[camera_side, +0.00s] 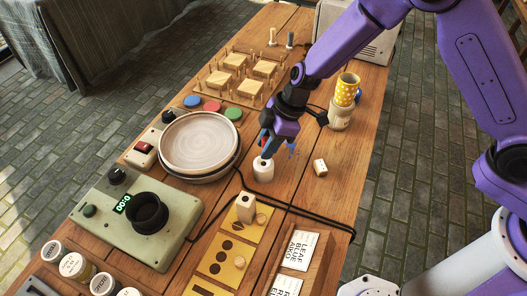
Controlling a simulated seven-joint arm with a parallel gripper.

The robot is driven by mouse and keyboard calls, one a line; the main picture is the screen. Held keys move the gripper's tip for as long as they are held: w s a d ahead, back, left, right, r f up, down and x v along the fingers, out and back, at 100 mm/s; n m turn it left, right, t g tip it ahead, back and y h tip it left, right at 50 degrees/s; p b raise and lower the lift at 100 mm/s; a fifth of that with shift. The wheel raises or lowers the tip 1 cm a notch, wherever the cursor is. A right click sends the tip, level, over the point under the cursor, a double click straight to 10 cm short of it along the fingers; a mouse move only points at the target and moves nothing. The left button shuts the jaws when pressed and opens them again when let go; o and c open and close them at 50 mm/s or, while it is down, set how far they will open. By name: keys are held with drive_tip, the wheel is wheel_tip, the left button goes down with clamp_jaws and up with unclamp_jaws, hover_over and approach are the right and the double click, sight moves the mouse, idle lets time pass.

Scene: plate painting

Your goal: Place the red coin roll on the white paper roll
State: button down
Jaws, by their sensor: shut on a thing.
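My gripper (268,152) points down over the small white paper roll (263,174), which stands upright on the wooden table to the right of the round plate. A dark opening shows in the roll's top. The fingers are shut at the roll's top edge. A small patch of red shows between them, which I take to be the red coin roll (262,142); the fingers hide most of it. I cannot tell whether it touches the white roll.
The plate (198,140) sits on a round stand at left. Blue, red and green discs (212,106) lie behind it. A black cable (300,211) crosses the table in front.

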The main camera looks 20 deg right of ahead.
drive_tip(key=shift+w+a+f, duration=0.25)
drive_tip(key=shift+f, duration=0.15)
drive_tip(key=shift+w+a+f, duration=0.1)
drive_tip(key=shift+w+f, duration=0.1)
drive_tip(key=shift+f, duration=1.55)
drive_tip(key=c, duration=0.8)
unclamp_jaws()
drive_tip(key=shift+f, duration=0.15)
drive_tip(key=shift+v, duration=6.15)
drive_tip(key=shift+s+a, duration=0.1)
